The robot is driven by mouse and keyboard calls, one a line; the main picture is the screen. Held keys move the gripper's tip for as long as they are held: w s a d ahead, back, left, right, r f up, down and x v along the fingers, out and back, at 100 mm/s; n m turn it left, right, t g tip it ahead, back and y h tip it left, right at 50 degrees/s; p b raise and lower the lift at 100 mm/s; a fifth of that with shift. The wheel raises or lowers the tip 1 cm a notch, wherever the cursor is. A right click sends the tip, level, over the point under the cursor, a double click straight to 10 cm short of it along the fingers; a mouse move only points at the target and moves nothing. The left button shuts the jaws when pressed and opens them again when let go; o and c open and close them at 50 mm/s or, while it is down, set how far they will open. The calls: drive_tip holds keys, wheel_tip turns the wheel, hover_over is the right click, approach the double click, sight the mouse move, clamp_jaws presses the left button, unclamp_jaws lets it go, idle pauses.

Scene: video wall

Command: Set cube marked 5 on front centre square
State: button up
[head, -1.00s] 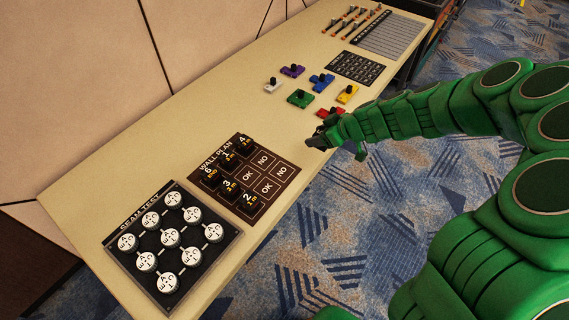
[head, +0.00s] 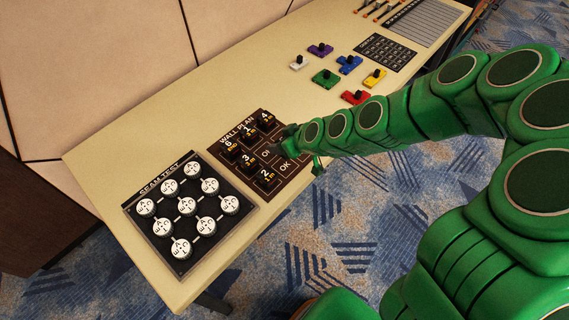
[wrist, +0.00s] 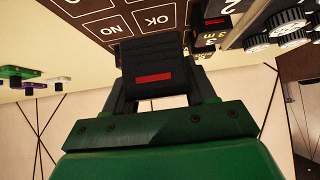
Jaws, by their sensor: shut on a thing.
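My gripper (head: 284,146) is over the brown wall plan board (head: 290,187) in the head view. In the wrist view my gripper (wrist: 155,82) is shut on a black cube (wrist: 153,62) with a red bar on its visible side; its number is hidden. Cubes 6 (head: 230,149), 1 (head: 248,134) and 4 (head: 265,121) stand along the board's wall side. Cubes 3 (head: 247,164) and 2 (head: 266,180) stand in its left column. The front centre square (head: 286,166), printed OK, is bare beside cube 2. The gap under the held cube cannot be judged.
The seam test board (head: 160,245) with several white discs lies to the left. Coloured pieces, among them a red one (head: 355,97) and a green one (head: 325,77), stand beyond the board. A dark grid card (head: 385,52) lies farther off. Bare table lies between.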

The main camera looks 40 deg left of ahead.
drive_tip(key=shift+f, duration=4)
drive_tip(key=o, duration=1.1)
drive_tip(key=shift+c, duration=0.2)
drive_tip(key=shift+v, duration=0.9)
drive_tip(key=v, duration=1)
drive_tip(key=shift+d+r, duration=0.1)
drive_tip(key=shift+r, duration=0.05)
